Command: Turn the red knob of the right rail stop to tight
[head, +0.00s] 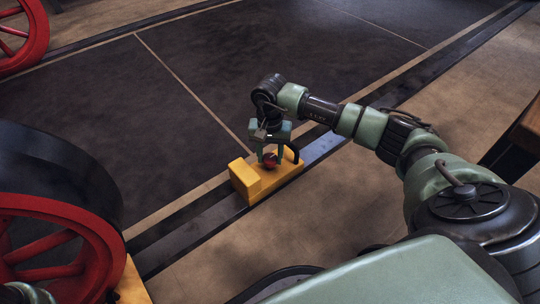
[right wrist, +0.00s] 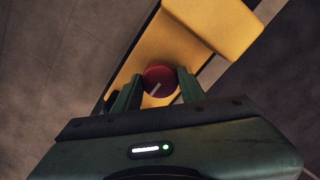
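The right rail stop (head: 243,178) is a yellow block on the dark rail, with a raised end at the left and a dark curved handle by the right end. Its red knob (head: 270,160) sits on top and also shows in the right wrist view (right wrist: 159,77), with a pale pointer line slanting across its face. My right gripper (head: 270,154) points down over the block. My left gripper does not show clearly.
A large red wheel with a dark rim (head: 60,185) stands at the left, with another yellow block (head: 131,286) beside its foot. A second red wheel (head: 22,35) is at the far left. Dark floor behind the rail is clear. A brown wooden edge (head: 527,125) shows at the right.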

